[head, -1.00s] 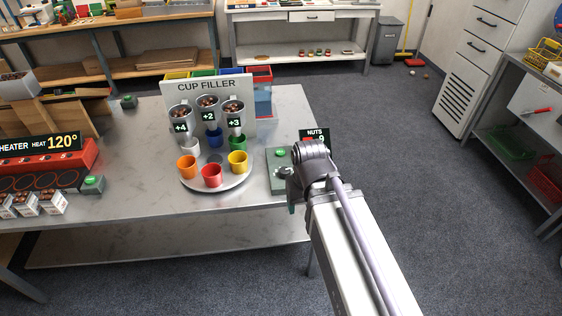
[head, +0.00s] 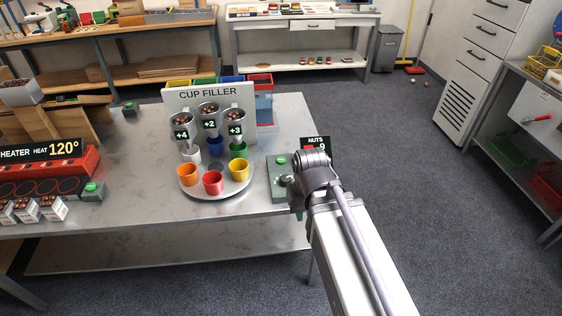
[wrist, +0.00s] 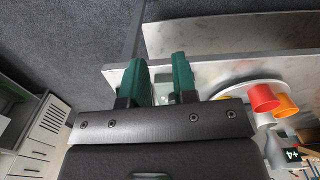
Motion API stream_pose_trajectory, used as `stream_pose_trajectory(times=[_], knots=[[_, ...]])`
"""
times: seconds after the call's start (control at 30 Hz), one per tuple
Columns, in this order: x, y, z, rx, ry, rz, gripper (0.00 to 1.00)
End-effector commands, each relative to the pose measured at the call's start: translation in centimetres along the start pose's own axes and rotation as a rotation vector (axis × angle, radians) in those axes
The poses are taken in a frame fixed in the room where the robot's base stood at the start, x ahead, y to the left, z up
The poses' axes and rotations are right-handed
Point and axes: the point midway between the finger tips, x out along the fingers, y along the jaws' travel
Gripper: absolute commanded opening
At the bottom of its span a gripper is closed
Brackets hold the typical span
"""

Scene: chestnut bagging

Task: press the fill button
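The green control box (head: 276,190) stands on the right end of the metal table, beside the cup filler. A round bright-green button (head: 281,160) shows on its far part. My arm covers part of the box's right side. In the wrist view my gripper (wrist: 160,64) has its two green fingers apart, with nothing held between them. A pale patch shows low in the gap, too small to identify. In the head view my wrist is over or beside the box's right edge and mostly hides the fingers. I cannot tell whether they touch the box.
The cup filler (head: 210,94) has several hoppers above a round tray (head: 216,192) with coloured cups, left of the box. A dark NUTS sign (head: 316,142) stands behind my wrist. The heater (head: 50,168) is farther left. Open floor lies right of the table.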

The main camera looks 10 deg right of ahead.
Motion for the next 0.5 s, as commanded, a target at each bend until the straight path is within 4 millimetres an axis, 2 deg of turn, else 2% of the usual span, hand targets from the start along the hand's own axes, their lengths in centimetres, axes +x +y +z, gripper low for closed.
stream_pose_trajectory(times=[0.03,0.27,0.5], knots=[[0.0,0.0,0.0,0.0,0.0,0.0,0.21],[0.0,0.0,0.0,0.0,0.0,0.0,0.0],[0.0,0.0,0.0,0.0,0.0,0.0,0.0]])
